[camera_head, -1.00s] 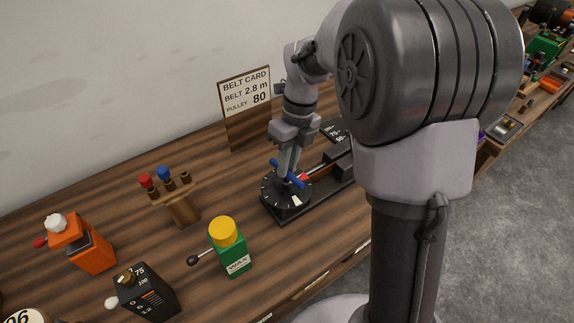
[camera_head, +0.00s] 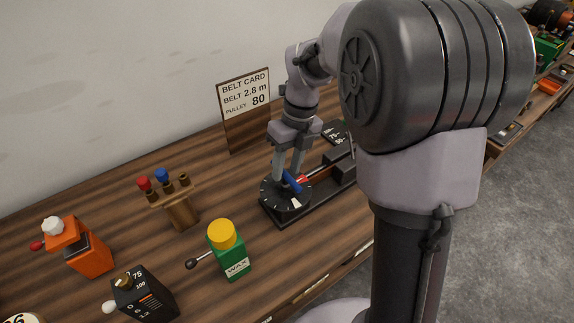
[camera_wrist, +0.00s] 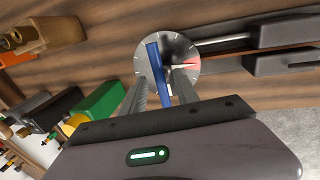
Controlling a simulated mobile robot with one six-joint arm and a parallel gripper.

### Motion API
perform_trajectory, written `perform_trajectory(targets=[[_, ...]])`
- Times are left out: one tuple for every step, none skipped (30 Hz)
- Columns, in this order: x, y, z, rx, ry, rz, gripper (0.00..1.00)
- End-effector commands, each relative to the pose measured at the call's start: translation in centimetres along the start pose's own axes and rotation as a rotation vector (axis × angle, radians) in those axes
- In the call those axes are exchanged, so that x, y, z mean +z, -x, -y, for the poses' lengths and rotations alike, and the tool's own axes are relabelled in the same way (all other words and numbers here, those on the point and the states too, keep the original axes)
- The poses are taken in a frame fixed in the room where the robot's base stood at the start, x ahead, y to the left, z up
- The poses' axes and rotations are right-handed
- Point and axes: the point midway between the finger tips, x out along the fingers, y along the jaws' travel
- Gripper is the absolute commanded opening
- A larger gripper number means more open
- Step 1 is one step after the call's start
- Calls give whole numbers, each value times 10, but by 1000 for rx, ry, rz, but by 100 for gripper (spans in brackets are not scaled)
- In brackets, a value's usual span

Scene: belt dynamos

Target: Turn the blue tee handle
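The blue tee handle (camera_head: 291,182) sits on top of a round black dial (camera_head: 272,195) with white marks around its rim. My gripper (camera_head: 286,175) points down over the dial, with one finger on each side of the handle. In the wrist view the blue bar (camera_wrist: 156,68) runs lengthwise between the fingers (camera_wrist: 160,78), with gaps showing beside it, so my gripper looks open around it. My fingers hide part of the handle in the head view.
The dial stands on a dark base with a black block and rod to its right. A green WAX box (camera_head: 228,262), a wooden stand with red and blue plugs (camera_head: 180,205), an orange box (camera_head: 82,250) and a belt card sign (camera_head: 245,95) stand around it. Bare bench lies between them.

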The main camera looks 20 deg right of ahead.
Motion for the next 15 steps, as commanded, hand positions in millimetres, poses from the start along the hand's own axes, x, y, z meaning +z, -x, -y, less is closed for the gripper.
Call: perform_trajectory(targets=[[0,0,0,0,0,0,37],[0,0,0,0,0,0,37],[0,0,0,0,0,0,37],[0,0,0,0,0,0,37],[0,0,0,0,0,0,37],[0,0,0,0,0,0,37],[0,0,0,0,0,0,37],[0,1,0,0,0,0,37],[0,4,0,-1,1,1,37],[0,8,0,-1,1,1,37],[0,13,0,-1,1,1,37],[0,23,0,-1,0,2,37],[1,32,0,-1,-1,3,37],[1,43,0,-1,-2,3,37],[1,57,-1,-2,-1,3,37]])
